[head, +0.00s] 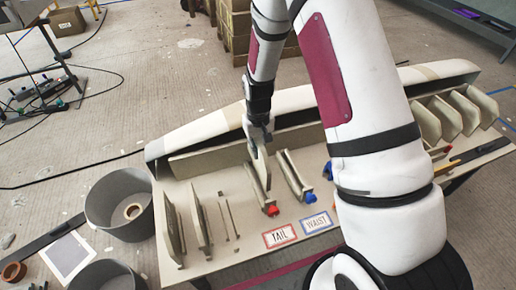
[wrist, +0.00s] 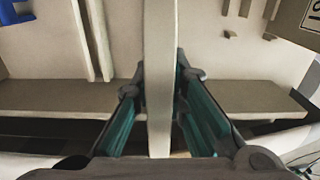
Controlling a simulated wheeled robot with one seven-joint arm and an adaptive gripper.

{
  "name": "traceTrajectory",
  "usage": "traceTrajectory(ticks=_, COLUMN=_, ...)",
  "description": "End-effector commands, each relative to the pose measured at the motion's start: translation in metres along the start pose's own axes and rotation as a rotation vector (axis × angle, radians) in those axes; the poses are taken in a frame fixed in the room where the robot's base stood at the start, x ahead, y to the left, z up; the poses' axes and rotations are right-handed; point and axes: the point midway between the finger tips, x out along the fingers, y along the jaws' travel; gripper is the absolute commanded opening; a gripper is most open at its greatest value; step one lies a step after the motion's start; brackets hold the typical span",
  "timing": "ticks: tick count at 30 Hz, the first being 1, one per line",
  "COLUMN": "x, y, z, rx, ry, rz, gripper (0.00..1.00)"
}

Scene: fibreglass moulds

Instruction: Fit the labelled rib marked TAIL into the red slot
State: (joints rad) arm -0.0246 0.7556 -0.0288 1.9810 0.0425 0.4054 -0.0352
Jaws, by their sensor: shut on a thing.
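In the wrist view the rib (wrist: 160,70) runs upright between the two teal-lined fingers (wrist: 160,95). No TAIL marking is readable on it. The red slot (head: 256,182) has a red end piece (head: 271,210) and lies just under the rib, behind the red-framed TAIL card (head: 280,236). I cannot tell whether the rib's lower edge is in the slot or above it. In the wrist view the rib hides the red slot.
Other ribs (head: 200,212) stand at left, more (head: 455,115) at right. The long white mould (head: 215,122) runs behind. Grey buckets (head: 116,195) stand left.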

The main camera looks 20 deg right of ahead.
Motion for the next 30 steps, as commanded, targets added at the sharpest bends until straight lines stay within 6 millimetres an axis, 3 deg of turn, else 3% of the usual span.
traceTrajectory(ticks=9, x=0.001, y=0.000, z=0.005, rx=0.000, ry=-0.001, rz=0.002, gripper=0.00)
traceTrajectory(ticks=30, x=0.056, y=0.000, z=0.004, rx=0.000, ry=0.000, rz=0.001, gripper=0.00)
